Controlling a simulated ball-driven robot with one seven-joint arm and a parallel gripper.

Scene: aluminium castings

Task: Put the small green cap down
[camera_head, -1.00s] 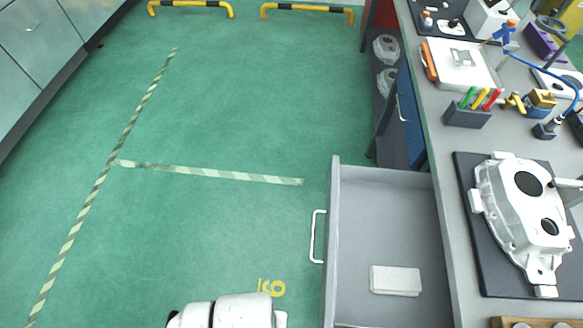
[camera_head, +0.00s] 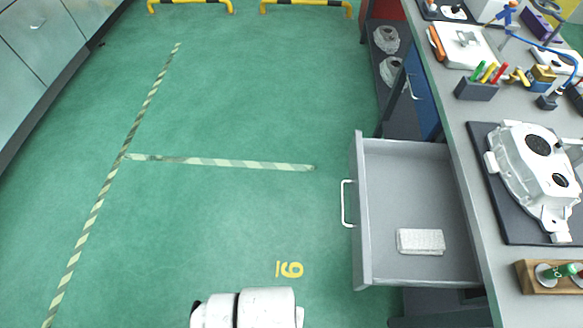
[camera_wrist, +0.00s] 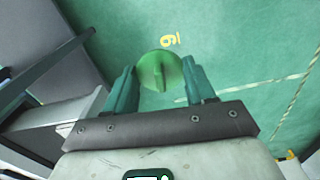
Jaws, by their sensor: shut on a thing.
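The small green cap (camera_wrist: 160,71) is a round green disc with a raised ridge across it. It shows in the wrist view between the two teal fingers of my gripper (camera_wrist: 161,84), which is shut on it. The cap is held above the green floor. In the head view neither the cap nor the fingers show; only a white part of my arm is at the bottom edge.
A grey drawer (camera_head: 360,215) stands open from the bench, with a white block (camera_head: 421,241) inside. The bench top (camera_head: 455,95) holds a large casting (camera_head: 535,165), a pen holder (camera_head: 477,90) and a wooden rack (camera_head: 540,289). The floor to the left is clear.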

